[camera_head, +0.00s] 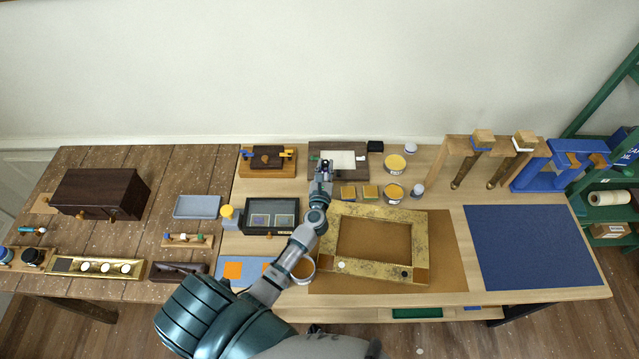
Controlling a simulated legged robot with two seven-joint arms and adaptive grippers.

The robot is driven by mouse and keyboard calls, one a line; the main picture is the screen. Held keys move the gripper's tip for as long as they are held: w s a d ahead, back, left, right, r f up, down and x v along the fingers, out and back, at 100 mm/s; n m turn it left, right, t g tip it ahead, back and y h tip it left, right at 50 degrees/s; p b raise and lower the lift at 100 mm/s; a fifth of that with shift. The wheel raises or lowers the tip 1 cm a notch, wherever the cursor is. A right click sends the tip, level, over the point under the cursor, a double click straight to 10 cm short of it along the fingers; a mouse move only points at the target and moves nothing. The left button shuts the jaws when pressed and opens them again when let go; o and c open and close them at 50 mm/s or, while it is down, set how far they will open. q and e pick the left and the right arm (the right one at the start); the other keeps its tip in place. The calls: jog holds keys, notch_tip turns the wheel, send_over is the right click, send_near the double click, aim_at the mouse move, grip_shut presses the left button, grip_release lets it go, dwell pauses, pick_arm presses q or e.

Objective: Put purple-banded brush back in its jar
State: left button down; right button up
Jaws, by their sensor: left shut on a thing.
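My left gripper (324,167) is over the front edge of a dark board with a white sheet at the back middle of the table. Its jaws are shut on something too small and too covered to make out. I cannot pick out the purple-banded brush for certain. A round pale-rimmed pot (303,271), perhaps the jar, stands by the lower left corner of the gilt frame. My left forearm hides part of it. My right gripper is not in view.
The gilt frame (427,235) lies on a brown mat right of my arm. A dark tray (249,215) is to its left. Open tins (395,163) stand behind. A wooden rack (440,160) rises at the right. The blue mat (535,250) is clear.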

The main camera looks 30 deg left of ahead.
pick_arm(q)
jog(key=f, duration=0.2)
jog(key=a+f+b, duration=0.1)
jog(key=f, duration=0.1)
jog(key=f+b, duration=0.1)
jog(key=f, duration=0.2)
jog(key=shift+a, duration=0.3)
jog(key=shift+d+f, duration=0.15)
jog(key=shift+d, duration=0.15)
jog(key=c, duration=1.2)
grip_release()
jog(key=shift+o, duration=1.1)
jog(key=shift+a, duration=0.15)
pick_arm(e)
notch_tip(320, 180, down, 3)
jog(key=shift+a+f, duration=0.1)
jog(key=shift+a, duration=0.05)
